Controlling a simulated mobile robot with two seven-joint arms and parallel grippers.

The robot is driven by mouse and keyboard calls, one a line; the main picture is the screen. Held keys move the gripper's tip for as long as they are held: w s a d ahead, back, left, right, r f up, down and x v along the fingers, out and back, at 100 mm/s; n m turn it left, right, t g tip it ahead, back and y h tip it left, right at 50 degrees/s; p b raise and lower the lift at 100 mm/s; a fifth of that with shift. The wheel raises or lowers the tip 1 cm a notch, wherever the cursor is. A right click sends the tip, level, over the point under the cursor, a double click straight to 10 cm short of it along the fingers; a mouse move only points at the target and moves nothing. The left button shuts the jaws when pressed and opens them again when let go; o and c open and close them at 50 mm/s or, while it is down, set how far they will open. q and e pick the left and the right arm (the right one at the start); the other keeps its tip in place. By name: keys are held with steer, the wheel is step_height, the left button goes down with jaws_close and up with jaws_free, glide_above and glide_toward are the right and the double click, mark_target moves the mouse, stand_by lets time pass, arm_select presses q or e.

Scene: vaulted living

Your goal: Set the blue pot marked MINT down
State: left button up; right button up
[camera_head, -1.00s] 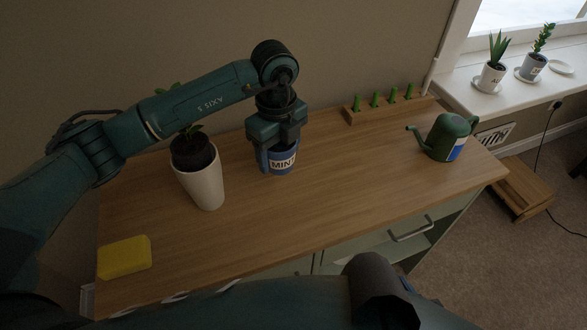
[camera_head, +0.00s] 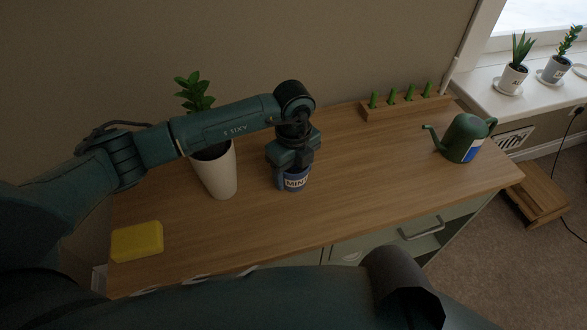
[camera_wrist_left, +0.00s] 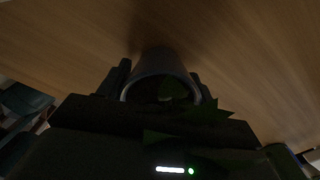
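The blue pot marked MINT (camera_head: 297,181) is upright at the middle of the wooden cabinet top (camera_head: 350,195). My left gripper (camera_head: 291,168) is around it from above, with its fingers on either side of the pot. In the left wrist view the pot's round rim (camera_wrist_left: 160,78) shows between the two fingers, with dark leaves in and near it. The pot's base is at or just above the wood; I cannot tell if they touch. My right gripper is not in view.
A tall white pot with a plant (camera_head: 217,173) stands left of the blue pot, behind my left arm. A yellow sponge (camera_head: 137,241) lies front left. A green watering can (camera_head: 466,139) and a wooden peg rack (camera_head: 405,106) are at the right. Wood right of the blue pot is clear.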

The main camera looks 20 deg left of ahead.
arm_select(q)
steer(key=o, duration=0.5)
steer(key=shift+c, duration=0.2)
steer(key=shift+r, duration=0.3)
step_height(320, 180, up, 12)
steer(key=shift+f, duration=0.1)
steer(key=shift+f, duration=0.1)
